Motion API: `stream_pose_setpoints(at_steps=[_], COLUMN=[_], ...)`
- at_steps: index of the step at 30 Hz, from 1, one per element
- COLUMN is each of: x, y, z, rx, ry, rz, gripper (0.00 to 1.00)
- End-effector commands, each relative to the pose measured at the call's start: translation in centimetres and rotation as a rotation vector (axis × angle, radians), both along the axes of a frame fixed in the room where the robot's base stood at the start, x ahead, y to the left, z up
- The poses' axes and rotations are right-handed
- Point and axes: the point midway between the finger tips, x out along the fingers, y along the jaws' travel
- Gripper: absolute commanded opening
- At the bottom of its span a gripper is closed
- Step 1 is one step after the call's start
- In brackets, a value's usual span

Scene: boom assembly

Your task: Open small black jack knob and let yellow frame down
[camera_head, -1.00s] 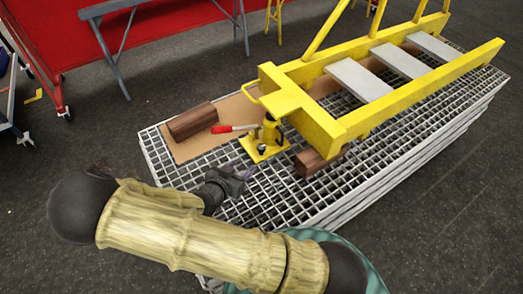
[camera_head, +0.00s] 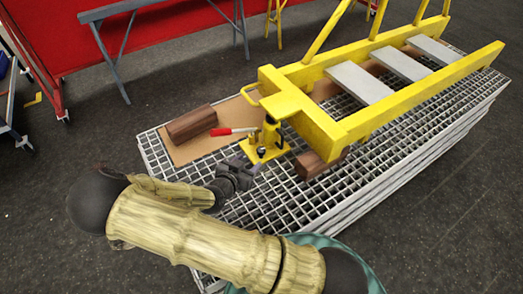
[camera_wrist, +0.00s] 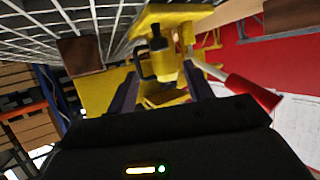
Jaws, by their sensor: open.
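The yellow jack (camera_head: 270,140) stands on the grating under the front end of the yellow frame (camera_head: 345,122). Its red-gripped handle (camera_head: 232,131) points left. My gripper (camera_head: 246,168) is just in front of the jack's base, open and empty. In the wrist view the jack (camera_wrist: 172,68) appears upside down between and beyond my open fingers (camera_wrist: 160,90). A small black knob-like part (camera_wrist: 157,38) shows on its near side, apart from my fingers. The red handle end (camera_wrist: 252,93) lies to the right there. In the head view the knob is too small to tell clearly.
A brown wooden block (camera_head: 192,123) lies on a brown board (camera_head: 178,151) left of the jack. Another block (camera_head: 318,164) sits under the frame, right of the jack. The grating platform (camera_head: 250,210) has bare room in front. A grey trestle (camera_head: 113,70) stands behind.

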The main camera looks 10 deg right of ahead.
Motion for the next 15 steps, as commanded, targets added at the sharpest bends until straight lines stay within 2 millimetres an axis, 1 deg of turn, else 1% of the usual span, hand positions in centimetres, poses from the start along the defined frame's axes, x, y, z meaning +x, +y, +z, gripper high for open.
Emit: stream_pose_setpoints(at_steps=[1,3,15], x=[0.7,1.5,6.3], y=[-0.7,-1.5,-5.5], z=[-0.5,-1.0,-3.5], rx=[0.000,-0.002,0.000], ry=[-0.001,0.000,0.000], rz=[-0.004,-0.003,-0.001], gripper=[0.52,0.52,0.52])
